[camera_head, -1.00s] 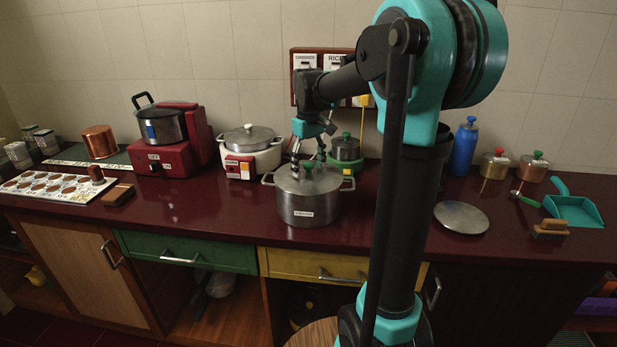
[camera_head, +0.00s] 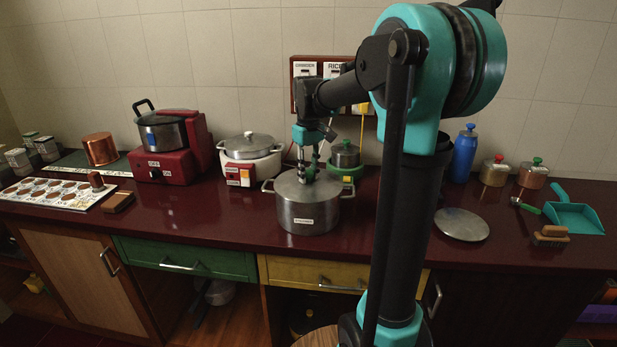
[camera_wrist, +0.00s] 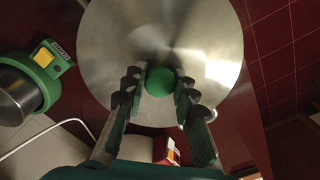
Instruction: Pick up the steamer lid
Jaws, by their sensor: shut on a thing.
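The steamer lid (camera_head: 286,183) is a round, shiny metal lid lying on the large steel pot (camera_head: 305,216) in the middle of the counter. Its green knob (camera_wrist: 161,81) stands at the lid's centre in the wrist view, where the lid's disc (camera_wrist: 205,45) fills the upper middle. My gripper (camera_head: 307,170) points down over the lid. In the wrist view its dark fingertips (camera_wrist: 160,88) are on both sides of the knob, shut on it. In the head view the fingers mostly hide the knob. I cannot tell any gap between lid and pot.
A white cooker with a lidded pot (camera_head: 249,146) stands behind left, and a green cooker with a small pot (camera_head: 346,155) stands close behind right. A round metal disc (camera_head: 461,224) lies to the right. A red cooker (camera_head: 170,165) stands further left.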

